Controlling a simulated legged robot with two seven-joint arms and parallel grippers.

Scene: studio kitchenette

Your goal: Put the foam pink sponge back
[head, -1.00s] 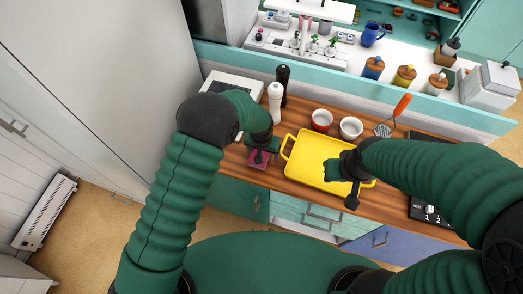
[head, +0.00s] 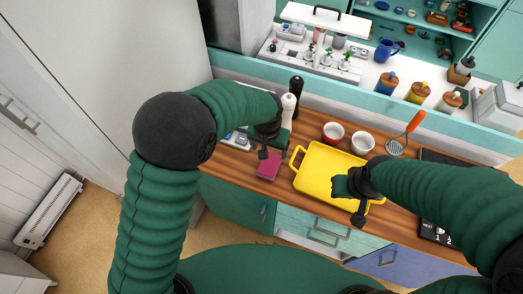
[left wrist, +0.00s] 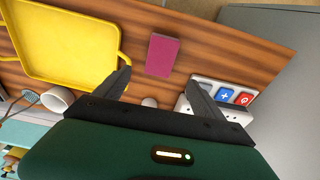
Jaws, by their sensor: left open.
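The pink sponge (head: 268,165) lies on the wooden counter, left of the yellow tray and near the front edge. It also shows in the left wrist view (left wrist: 162,55), lying flat just beyond my fingertips. My left gripper (head: 265,150) is over the counter just behind the sponge. In the left wrist view its fingers (left wrist: 160,80) are spread apart with nothing between them, and the sponge is clear of them. My right gripper (head: 351,198) is over the front right part of the yellow tray; its jaw opening is not clear.
The yellow tray (head: 326,160) looks empty where visible. Behind it stand a red cup (head: 333,132) and a white cup (head: 362,143). A black bottle (head: 296,88) and white bottle (head: 287,108) stand close behind my left gripper.

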